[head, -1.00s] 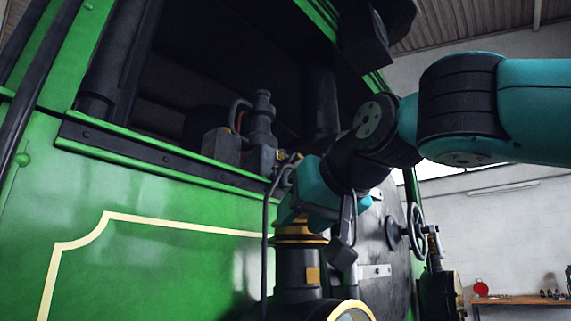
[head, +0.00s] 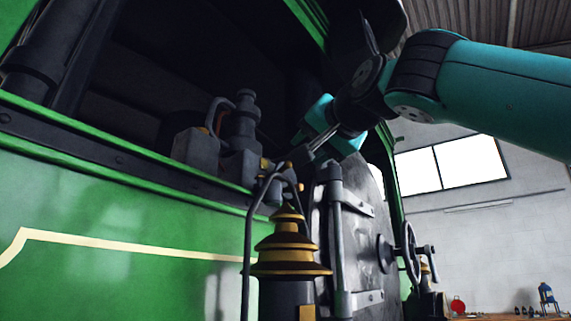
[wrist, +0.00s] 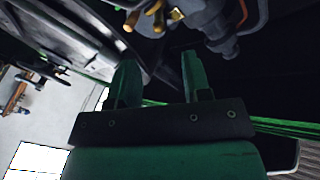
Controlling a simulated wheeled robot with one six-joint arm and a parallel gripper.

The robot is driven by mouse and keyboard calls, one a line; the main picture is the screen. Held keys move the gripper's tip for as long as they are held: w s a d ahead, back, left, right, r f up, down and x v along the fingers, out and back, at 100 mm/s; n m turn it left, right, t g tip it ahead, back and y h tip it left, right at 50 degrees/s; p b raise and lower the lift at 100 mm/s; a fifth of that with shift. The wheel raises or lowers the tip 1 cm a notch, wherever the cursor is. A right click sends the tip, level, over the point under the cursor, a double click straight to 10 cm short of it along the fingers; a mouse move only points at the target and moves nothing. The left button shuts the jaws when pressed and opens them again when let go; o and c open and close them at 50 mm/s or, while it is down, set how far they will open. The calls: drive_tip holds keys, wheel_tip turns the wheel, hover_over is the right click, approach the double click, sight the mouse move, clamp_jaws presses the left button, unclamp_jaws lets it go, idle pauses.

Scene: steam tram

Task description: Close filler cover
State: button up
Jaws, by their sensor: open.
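I cannot pick out the filler cover for certain. A grey metal fitting (head: 238,135) with a looped handle stands on the ledge of the dark opening in the green tram side, left of my gripper. Brass taps (head: 270,165) show at its right end, and also at the top of the wrist view (wrist: 155,15). My gripper (head: 298,158) is beside these taps in the head view, pointing down to the left. In the wrist view its two fingers (wrist: 160,60) are apart with nothing seen between them. Whether it touches the fitting cannot be told.
A brass-topped lamp (head: 290,255) stands just below my gripper. A dark round door (head: 360,235) with hinge straps and a handwheel (head: 410,255) is to the right. A curved pipe (head: 250,240) runs down beside the lamp. A workbench is far right.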

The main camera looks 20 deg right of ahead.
sight(289, 162)
drive_tip(key=w+p, duration=0.1)
drive_tip(key=w, duration=0.2)
drive_tip(key=w+p, duration=0.1)
drive_tip(key=w, duration=0.2)
drive_tip(key=w+a+p, duration=0.1)
drive_tip(key=w+p, duration=0.1)
drive_tip(key=w, duration=0.2)
drive_tip(key=shift+a+r, duration=0.1)
drive_tip(key=shift+r, duration=0.05)
drive_tip(key=shift+w, duration=0.45)
clamp_jaws()
